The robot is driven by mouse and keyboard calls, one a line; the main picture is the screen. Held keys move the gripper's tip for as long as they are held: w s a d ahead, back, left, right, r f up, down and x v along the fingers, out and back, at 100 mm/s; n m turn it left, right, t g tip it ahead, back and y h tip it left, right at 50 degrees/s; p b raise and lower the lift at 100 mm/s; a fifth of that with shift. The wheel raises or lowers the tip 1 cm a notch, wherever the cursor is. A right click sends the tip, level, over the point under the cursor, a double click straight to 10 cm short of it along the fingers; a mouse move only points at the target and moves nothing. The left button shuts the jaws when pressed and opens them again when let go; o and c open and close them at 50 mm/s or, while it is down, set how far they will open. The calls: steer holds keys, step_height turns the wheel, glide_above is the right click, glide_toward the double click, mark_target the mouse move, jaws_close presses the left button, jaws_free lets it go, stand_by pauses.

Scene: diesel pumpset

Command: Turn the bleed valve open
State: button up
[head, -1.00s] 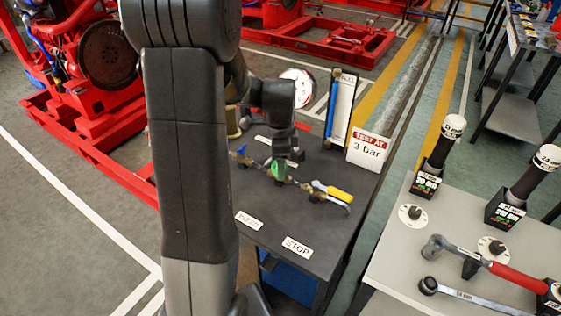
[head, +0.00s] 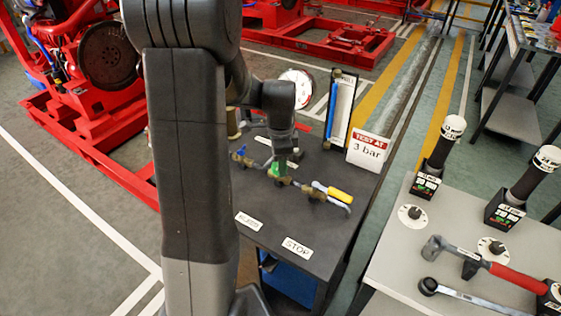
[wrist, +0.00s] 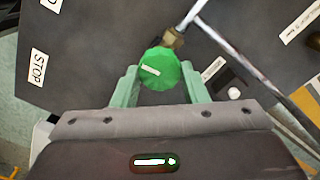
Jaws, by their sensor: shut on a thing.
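A green fluted knob (head: 277,171) sits on a brass valve in the pipe line on the dark bench. I take it as the bleed valve's knob. In the wrist view the same round green knob (wrist: 160,68), with a pale bar mark on top, lies between the two pale green fingers. My gripper (head: 280,160) comes down on it from above and is shut on it. The brass body (wrist: 173,38) shows just beyond the knob. In the head view my wrist hides part of the pipework and the fingertips are hard to make out.
A yellow-handled valve (head: 338,193) is right of the knob, a blue-handled one (head: 240,152) left. Behind stand a round gauge (head: 297,88), a blue column on a white board (head: 340,110) and a "3 bar" sign (head: 368,149). The bench front is clear apart from labels.

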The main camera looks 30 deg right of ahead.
steer(key=n, duration=0.6)
steer(key=shift+w+p, duration=0.1)
steer(key=shift+p, duration=0.2)
steer(key=n, duration=0.5)
steer(key=shift+n, duration=0.3)
steer(key=n, duration=0.5)
steer(key=shift+w, duration=0.1)
steer(key=n, duration=0.5)
steer(key=shift+a+p, duration=0.1)
steer(key=shift+p, duration=0.2)
steer(key=shift+n, duration=0.3)
steer(key=o, duration=1)
steer(key=shift+r, duration=0.1)
